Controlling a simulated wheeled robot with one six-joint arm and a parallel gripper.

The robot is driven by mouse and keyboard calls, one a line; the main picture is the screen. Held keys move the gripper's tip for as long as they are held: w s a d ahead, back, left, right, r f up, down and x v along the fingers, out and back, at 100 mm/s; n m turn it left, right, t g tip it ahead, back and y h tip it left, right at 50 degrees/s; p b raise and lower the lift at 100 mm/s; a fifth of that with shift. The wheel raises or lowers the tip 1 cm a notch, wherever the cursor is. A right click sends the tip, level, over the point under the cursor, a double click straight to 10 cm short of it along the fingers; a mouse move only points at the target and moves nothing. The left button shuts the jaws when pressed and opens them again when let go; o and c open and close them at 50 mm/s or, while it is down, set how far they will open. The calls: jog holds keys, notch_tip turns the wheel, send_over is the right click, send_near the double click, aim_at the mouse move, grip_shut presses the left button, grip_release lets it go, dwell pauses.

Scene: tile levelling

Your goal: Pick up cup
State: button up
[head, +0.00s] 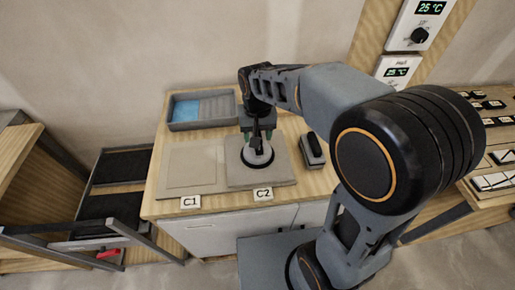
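The cup seems to be the round piece (257,158) with a pale top and dark rim on the grey tile marked C2 (240,180). My gripper (257,147) points down directly over the middle of this round piece. Its fingers are small and dark here and partly hide the piece's centre. I cannot tell whether the fingers are open or shut, or whether they touch the piece. The piece appears to rest flat on the tile.
A second square tile (190,168) lies to the left, by the C1 label (190,202). A grey tray (203,109) with a blue inside stands behind. A dark block-like tool (312,150) lies close to the right of the C2 tile. Dark shelves (121,167) stand left of the wooden counter.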

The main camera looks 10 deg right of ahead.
jog(key=shift+f, duration=1.6)
jog(key=shift+c, duration=0.3)
jog(key=shift+w, duration=0.1)
grip_shut()
jog(key=shift+r, duration=0.15)
jog(key=shift+r, duration=0.6)
jog(key=s+d+r+p, duration=0.1)
jog(key=s+r+p, duration=0.1)
jog(key=s+r, duration=0.4)
jog(key=s+d+r+p, duration=0.2)
jog(key=s+r, duration=0.5)
jog(key=r, duration=0.5)
jog(key=shift+s+d+r, duration=0.25)
jog(key=shift+s+r, duration=0.05)
